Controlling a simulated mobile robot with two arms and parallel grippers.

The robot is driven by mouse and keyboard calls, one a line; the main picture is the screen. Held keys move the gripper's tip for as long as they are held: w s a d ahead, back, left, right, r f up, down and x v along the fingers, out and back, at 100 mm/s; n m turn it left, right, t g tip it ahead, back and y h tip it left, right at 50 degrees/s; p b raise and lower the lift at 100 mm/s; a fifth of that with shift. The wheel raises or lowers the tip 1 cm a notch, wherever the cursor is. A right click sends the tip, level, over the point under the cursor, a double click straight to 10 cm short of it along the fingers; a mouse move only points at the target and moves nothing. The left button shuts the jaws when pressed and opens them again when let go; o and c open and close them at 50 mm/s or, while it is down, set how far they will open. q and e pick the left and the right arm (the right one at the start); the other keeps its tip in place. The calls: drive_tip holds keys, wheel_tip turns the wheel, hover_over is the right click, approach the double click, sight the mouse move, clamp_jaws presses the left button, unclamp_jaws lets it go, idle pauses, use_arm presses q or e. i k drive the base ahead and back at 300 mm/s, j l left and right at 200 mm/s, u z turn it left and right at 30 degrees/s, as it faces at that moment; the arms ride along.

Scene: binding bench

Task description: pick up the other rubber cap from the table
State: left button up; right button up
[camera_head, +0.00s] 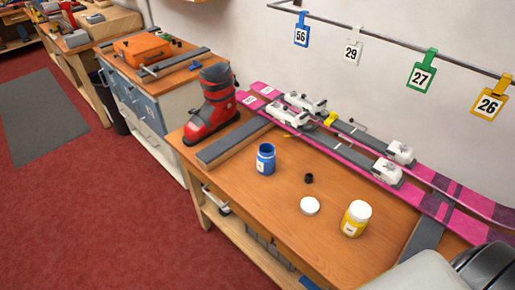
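A small black rubber cap (308,178) stands on the wooden table (272,213), between the blue jar and the white lid, apart from both. No gripper is near it. A part of my arm, white and dark grey, shows in the lower right corner, but no fingers are visible there. My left gripper is not in view.
An open blue jar (265,159), a white lid (310,206) and a yellow jar with white top (356,218) stand around the cap. Pink skis (429,200) with bindings lie behind. A red ski boot (212,107) stands at the table's left end.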

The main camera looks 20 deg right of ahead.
sight(308, 176)
drive_tip(key=z, duration=1.2)
